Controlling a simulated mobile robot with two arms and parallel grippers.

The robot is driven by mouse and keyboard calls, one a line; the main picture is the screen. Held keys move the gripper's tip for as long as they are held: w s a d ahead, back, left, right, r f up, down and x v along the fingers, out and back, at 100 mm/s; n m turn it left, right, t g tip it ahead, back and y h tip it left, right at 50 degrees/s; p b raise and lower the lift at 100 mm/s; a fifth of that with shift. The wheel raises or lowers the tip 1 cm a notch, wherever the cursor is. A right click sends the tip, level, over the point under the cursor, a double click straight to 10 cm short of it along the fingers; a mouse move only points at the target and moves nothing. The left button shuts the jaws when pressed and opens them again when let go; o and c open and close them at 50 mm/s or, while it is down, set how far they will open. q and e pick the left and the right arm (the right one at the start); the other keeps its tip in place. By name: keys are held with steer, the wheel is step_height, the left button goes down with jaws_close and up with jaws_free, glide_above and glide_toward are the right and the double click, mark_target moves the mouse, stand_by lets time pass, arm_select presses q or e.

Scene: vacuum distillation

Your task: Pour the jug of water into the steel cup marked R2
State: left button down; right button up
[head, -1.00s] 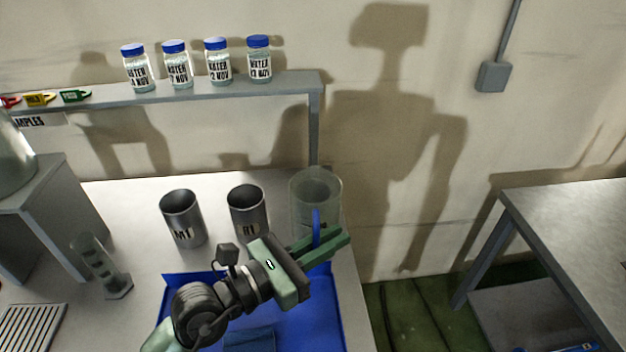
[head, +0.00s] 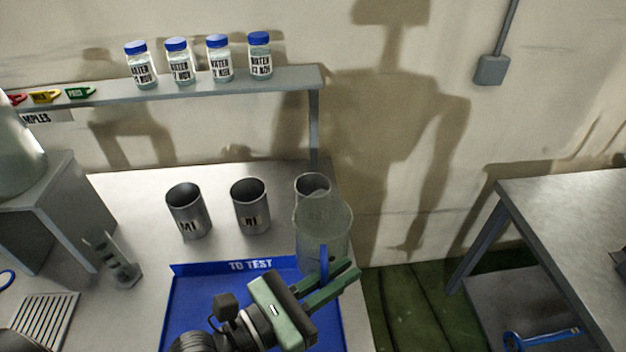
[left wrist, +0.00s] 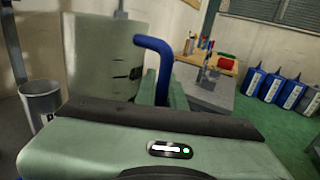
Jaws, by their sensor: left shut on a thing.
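The clear jug (head: 322,228) with a blue handle (head: 324,262) is held upright in the head view. My left gripper (head: 336,282) is shut on the handle. The jug also shows in the left wrist view (left wrist: 100,60); its water level is hard to make out. A steel cup (head: 312,183) stands just behind the jug, its lower part and any label covered in the head view. Two other steel cups stand to its left, one (head: 188,212) with a label like M1 and one (head: 250,208) with a label like R1. My right gripper is not in view.
A blue tray (head: 190,285) marked TO TEST lies in front of the cups. A shelf (head: 200,88) with several blue-capped jars (head: 219,60) runs behind. A glass cylinder (head: 115,258) stands at left. The table's right edge is close to the jug.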

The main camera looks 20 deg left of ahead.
arm_select(q)
steer(key=s+d+p, duration=0.2)
steer(key=s, duration=0.4)
steer(key=shift+s+d+r, duration=0.15)
steer(key=shift+d+r, duration=0.15)
steer(key=shift+r, duration=0.15)
steer(key=w+a+f+n+t+y+b, duration=0.2)
steer(key=w+a+f+n+y, duration=0.1)
steer(key=a, duration=0.5)
steer(key=w+a+f+n+t+y+b, duration=0.1)
steer(key=w+a+f+n+t+y, duration=0.1)
steer(key=a+y, duration=0.6)
steer(key=w+f+n, duration=0.1)
steer(key=w+n, duration=0.1)
steer(key=w, duration=0.1)
steer(key=shift+a+f+n+b, duration=0.2)
steer(key=shift+a+n+b, duration=0.1)
steer(key=shift+n+b, duration=0.1)
